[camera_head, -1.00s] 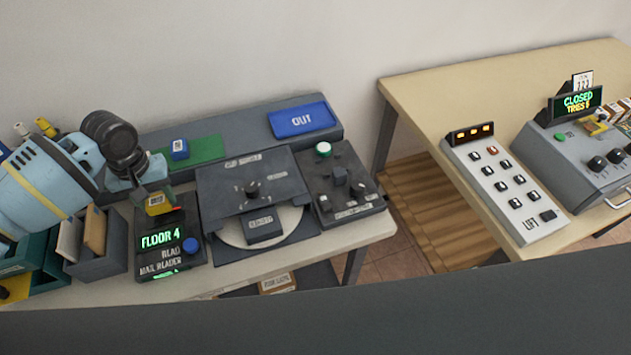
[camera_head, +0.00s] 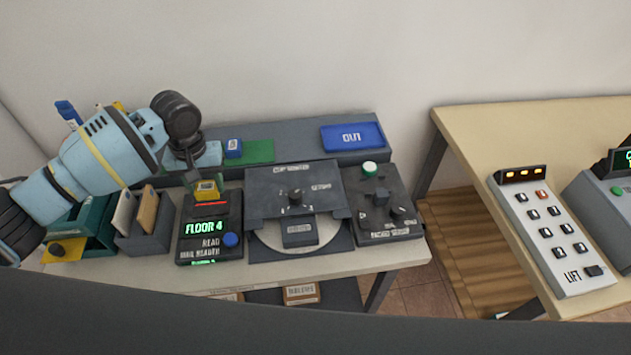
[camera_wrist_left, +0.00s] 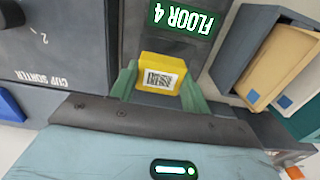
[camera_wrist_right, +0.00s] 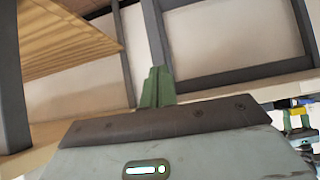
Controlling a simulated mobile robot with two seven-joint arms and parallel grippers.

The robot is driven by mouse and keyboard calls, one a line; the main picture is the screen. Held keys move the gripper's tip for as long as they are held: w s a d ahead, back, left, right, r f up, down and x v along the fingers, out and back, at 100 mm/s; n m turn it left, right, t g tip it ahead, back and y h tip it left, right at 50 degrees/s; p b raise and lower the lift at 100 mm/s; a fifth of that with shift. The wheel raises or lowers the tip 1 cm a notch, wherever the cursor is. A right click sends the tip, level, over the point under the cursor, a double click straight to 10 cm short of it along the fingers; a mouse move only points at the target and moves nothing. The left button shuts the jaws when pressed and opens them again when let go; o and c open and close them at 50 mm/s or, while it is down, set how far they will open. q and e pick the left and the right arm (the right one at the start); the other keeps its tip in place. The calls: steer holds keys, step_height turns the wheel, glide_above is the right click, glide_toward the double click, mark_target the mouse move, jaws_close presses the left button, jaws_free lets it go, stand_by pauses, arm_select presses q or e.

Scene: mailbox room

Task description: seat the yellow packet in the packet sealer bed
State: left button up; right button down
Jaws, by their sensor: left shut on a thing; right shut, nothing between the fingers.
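The yellow packet (camera_head: 207,190), with a barcode label, is held at the back end of the mail reader (camera_head: 209,248). My left gripper (camera_head: 205,182) is shut on it; in the left wrist view the packet (camera_wrist_left: 161,74) sits between the green fingers. I cannot tell whether it touches the reader. A dark machine with a green button (camera_head: 381,206) stands right of the cup sorter; its small front label looks like "packet sealer", but is hard to read. No yellow thing is on it. My right gripper (camera_wrist_right: 157,88) is shut and empty, seen only in the right wrist view.
The cup sorter (camera_head: 293,208) stands between the reader and the machine with the green button. A blue OUT tray (camera_head: 353,137) is behind. A file holder (camera_head: 148,232) is left of the reader. A lift panel (camera_head: 547,232) is on the right table, across a gap.

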arm_select(q)
steer(key=s+d+r+m, duration=0.2)
steer(key=s+d+r, duration=0.5)
steer(key=s, duration=0.3)
steer(key=shift+r, duration=0.5)
steer(key=shift+w, duration=0.15)
